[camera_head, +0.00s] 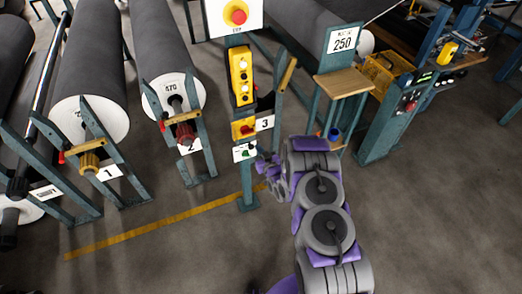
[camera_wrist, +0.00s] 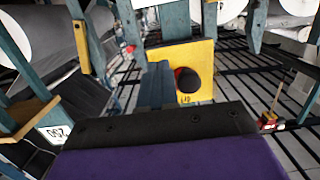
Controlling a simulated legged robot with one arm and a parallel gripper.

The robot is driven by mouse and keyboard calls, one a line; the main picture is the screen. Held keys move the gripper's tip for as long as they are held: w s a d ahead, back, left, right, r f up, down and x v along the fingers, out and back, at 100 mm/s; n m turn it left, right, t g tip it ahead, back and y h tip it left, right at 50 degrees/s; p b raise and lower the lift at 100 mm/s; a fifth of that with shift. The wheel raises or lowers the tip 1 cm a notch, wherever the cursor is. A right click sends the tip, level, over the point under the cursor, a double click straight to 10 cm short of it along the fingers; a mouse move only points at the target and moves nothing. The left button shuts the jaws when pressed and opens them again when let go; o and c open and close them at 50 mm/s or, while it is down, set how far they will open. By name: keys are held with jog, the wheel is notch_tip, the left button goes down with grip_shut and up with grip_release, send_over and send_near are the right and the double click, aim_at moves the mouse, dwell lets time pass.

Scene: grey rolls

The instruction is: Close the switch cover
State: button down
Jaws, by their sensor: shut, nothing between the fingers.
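A teal post (camera_head: 247,190) stands at the middle of the head view. It carries a yellow switch box with a red knob (camera_head: 243,129) and, below it, a small white panel (camera_head: 244,151) with a green and black part. I cannot tell which piece is the switch cover or how it stands. My gripper (camera_head: 266,171) is shut and empty, just right of the post below the switch box. In the wrist view, a yellow plate (camera_wrist: 204,58) with a dark red knob (camera_wrist: 188,80) lies ahead, beside a teal block (camera_wrist: 156,86). My gripper's fingertips are not clear there.
A yellow push-button box (camera_head: 240,76) and a red emergency button (camera_head: 238,14) sit higher up. Grey rolls (camera_head: 93,60) on teal stands fill the left. A teal stand with a wooden shelf (camera_head: 342,83) is at right.

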jog(key=shift+w+a+f, duration=0.25)
jog(key=shift+w+f, duration=0.25)
jog(key=shift+w, duration=0.2)
jog(key=shift+f, duration=0.1)
